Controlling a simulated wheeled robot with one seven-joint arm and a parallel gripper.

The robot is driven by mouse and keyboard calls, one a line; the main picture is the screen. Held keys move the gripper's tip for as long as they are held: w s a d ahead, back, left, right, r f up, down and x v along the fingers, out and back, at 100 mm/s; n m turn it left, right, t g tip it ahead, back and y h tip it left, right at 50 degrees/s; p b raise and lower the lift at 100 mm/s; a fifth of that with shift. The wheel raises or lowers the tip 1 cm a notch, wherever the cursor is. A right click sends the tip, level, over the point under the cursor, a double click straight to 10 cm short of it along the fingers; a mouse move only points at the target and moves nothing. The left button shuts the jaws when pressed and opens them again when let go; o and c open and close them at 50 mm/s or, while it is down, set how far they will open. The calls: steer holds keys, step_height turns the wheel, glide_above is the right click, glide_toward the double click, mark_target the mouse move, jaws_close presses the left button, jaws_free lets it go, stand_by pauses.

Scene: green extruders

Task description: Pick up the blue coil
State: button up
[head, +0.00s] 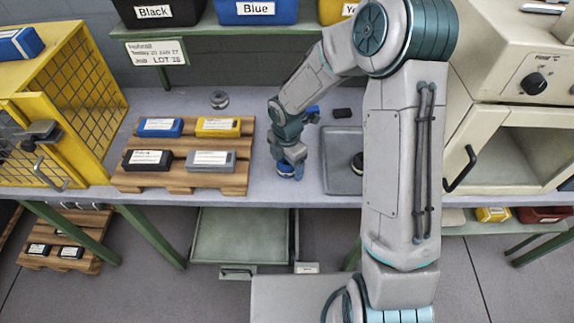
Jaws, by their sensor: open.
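The blue coil (285,170) is a small round blue piece on the grey workbench, right of the wooden pallet. My gripper (289,166) points down over it, with its jaws at the coil and hiding part of it. The jaws are open. Whether the fingers touch the coil cannot be told from this view. Another blue piece (312,112) shows just behind my wrist, partly hidden.
A wooden pallet (128,181) holds blue, yellow, black and grey labelled boxes. A grey tray (340,177) with a dark coil lies to the right, partly behind my arm. A grey ring (219,99) lies at the back. A yellow mesh cage (92,75) stands left, an open oven (530,147) right.

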steer(key=c, duration=1.1)
steer(key=shift+r, duration=0.1)
